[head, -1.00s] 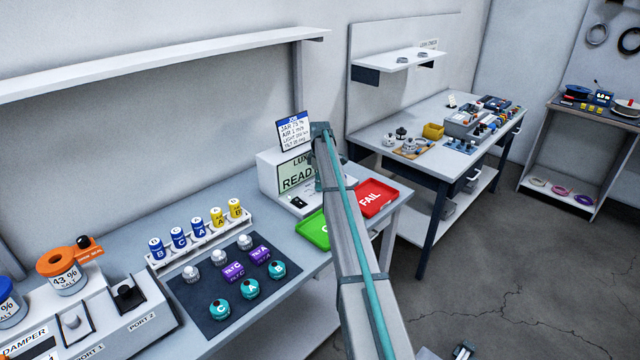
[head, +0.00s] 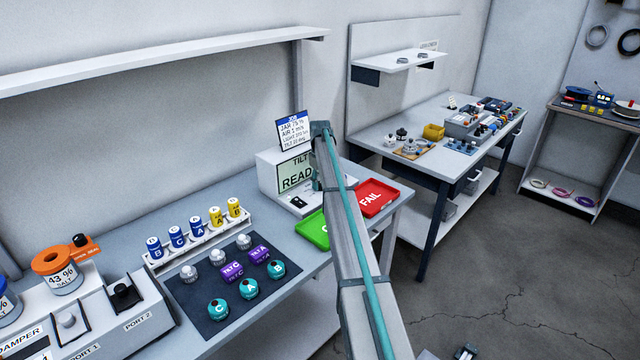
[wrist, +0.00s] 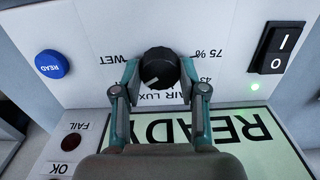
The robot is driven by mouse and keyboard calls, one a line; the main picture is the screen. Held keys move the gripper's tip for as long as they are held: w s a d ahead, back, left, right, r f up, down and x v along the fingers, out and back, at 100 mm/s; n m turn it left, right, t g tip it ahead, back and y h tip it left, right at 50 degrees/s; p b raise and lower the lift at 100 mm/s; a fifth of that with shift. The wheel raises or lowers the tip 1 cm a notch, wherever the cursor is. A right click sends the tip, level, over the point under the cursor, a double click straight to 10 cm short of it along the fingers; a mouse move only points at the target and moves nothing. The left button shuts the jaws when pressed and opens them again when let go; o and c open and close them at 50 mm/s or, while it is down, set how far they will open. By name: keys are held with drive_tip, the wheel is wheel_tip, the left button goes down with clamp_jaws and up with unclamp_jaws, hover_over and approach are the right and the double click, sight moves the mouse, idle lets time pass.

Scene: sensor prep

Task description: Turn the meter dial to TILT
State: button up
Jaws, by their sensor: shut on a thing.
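The meter (head: 268,178) is a white box on the bench, and its green screen (head: 296,172) shows TILT on top and READY below, partly covered by my arm. In the wrist view the black round dial (wrist: 158,64) sits on the white panel, seen upside down. My gripper (wrist: 160,76) is shut on the dial, one finger on each side. A white pointer mark shows on the dial's lower left. The labels WET, 75 %, 43 %, AIR and LUX around it are partly hidden by the fingers. In the head view my gripper is hidden behind my arm.
A blue READ button (wrist: 51,64) and a black rocker switch (wrist: 276,48) flank the dial. Green (head: 313,229) and red FAIL (head: 377,197) trays lie in front of the meter. A dark mat (head: 196,314) holds several sensors at the left.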

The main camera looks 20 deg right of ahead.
sight(320, 184)
idle(0.4)
drive_tip(key=o, duration=1.1)
drive_tip(key=shift+o, duration=0.2)
wheel_tip(320, 184, up, 12)
drive_tip(key=shift+s, duration=0.1)
